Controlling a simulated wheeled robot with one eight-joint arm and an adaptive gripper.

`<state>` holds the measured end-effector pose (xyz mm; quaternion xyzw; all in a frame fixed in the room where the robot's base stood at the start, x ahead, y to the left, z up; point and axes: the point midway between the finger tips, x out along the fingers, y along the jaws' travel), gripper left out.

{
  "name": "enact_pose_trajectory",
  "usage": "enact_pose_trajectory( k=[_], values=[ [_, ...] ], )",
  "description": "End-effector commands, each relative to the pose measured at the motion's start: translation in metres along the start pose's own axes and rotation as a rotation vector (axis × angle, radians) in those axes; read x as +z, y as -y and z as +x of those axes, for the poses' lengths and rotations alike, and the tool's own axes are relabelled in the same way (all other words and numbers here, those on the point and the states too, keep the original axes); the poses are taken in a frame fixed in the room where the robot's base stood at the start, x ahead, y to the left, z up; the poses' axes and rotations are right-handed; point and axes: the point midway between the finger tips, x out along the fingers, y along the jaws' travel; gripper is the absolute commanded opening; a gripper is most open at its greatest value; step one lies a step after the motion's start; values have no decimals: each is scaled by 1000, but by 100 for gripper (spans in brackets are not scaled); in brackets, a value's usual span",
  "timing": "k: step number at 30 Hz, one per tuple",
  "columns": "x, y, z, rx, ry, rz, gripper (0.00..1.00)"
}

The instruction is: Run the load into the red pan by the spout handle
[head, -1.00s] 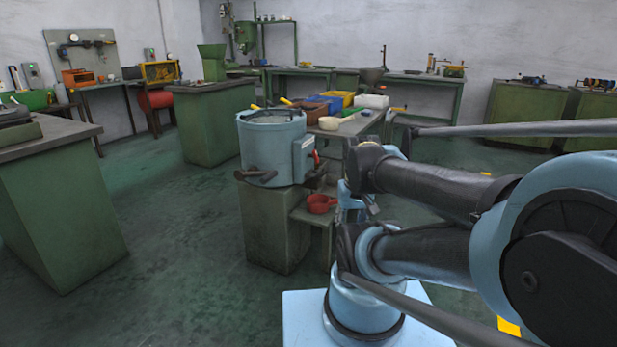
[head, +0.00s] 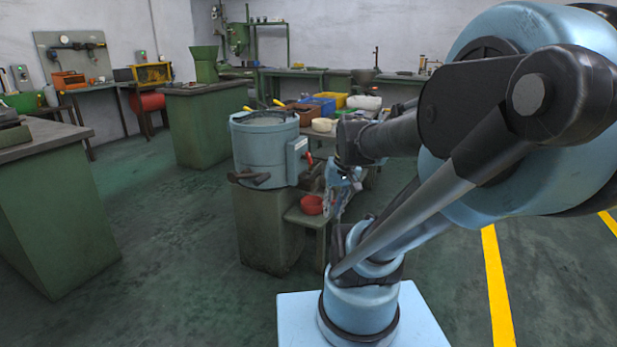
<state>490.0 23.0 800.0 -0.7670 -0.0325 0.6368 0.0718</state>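A light blue round drum machine (head: 262,145) stands on a green pedestal (head: 268,235), left of my arm. A dark brown handle (head: 248,178) sticks out low on its front. A grey-white box (head: 297,152) is on its right side, with a small red lever (head: 309,159) beside it. The red pan (head: 311,204) sits on a low stand (head: 315,221) right of the pedestal, below the drum. What is in the pan and drum cannot be made out. My gripper (head: 341,186) hangs right of the drum, above and right of the pan, apart from the handle. Its fingers are too small and cluttered to read.
Behind the drum a table carries a blue bin (head: 318,105), a yellow bin (head: 333,99), a brown bin (head: 305,115) and a white container (head: 364,102). A green workbench (head: 50,210) stands at left. The floor between it and the pedestal is clear.

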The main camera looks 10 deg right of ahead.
Motion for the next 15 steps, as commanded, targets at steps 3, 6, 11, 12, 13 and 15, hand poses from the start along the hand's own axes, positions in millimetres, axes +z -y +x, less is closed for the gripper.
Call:
enact_pose_trajectory(
  k=[3, 6, 11, 12, 13, 15],
  values=[
    [-28, 8, -6, -51, 1, 34, 18],
    [-50, 14, -8, -94, 2, 60, 18],
    [-87, 22, -10, -165, 0, 102, 18],
    [-97, 23, -11, -182, -1, 112, 18],
    [-104, 25, -10, -196, -1, 120, 18],
    [-122, 26, -10, -227, -3, 137, 18]
  ],
)
